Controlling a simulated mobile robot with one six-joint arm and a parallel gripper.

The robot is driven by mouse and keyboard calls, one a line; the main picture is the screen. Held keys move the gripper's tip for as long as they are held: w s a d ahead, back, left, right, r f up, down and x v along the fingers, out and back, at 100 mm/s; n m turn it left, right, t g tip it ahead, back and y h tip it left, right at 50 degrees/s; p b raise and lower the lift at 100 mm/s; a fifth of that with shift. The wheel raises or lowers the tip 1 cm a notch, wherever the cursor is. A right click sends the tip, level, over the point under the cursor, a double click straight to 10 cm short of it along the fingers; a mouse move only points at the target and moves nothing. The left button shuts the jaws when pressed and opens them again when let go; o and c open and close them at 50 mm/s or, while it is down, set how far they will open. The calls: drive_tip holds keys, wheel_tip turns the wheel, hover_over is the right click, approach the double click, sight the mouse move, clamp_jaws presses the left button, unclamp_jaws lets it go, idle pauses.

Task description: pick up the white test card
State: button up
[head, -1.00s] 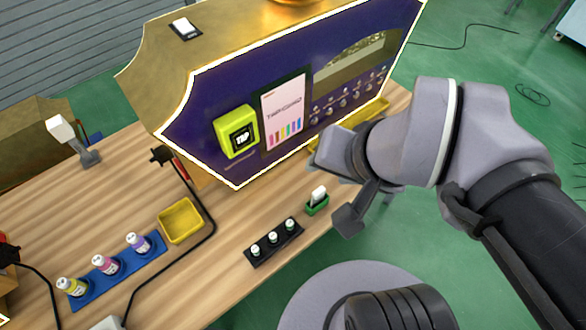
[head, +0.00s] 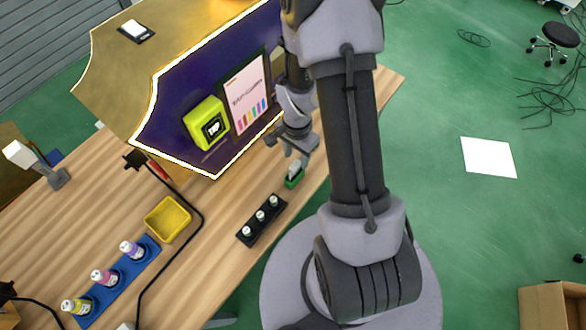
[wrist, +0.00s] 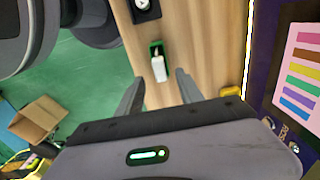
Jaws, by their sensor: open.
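The white test card (wrist: 158,68) stands in a small green holder (wrist: 156,46) on the wooden table. In the wrist view the card lies between the spread fingers of my gripper (wrist: 160,80), near their tips, with free space on both sides. In the head view my gripper (head: 294,160) is right above the green holder (head: 293,181) and largely hides the card. My gripper is open and empty. I cannot tell how far the fingertips are from the card in height.
A black rack (head: 262,221) with small white-capped vials stands beside the holder. The purple vending machine (head: 180,110) stands close behind. A yellow tray (head: 167,220) and a blue rack (head: 118,281) with bottles are further left. A white sheet (head: 488,157) lies on the floor.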

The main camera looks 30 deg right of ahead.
sight(295, 164)
drive_tip(key=f, duration=0.2)
drive_tip(key=f+b, duration=0.1)
drive_tip(key=f, duration=0.1)
drive_tip(key=f+b, duration=0.1)
drive_tip(key=f, duration=0.1)
drive_tip(key=shift+a+f, duration=0.3)
drive_tip(key=shift+s+r, duration=0.1)
drive_tip(key=shift+r, duration=0.05)
drive_tip(key=shift+c, duration=0.8)
clamp_jaws()
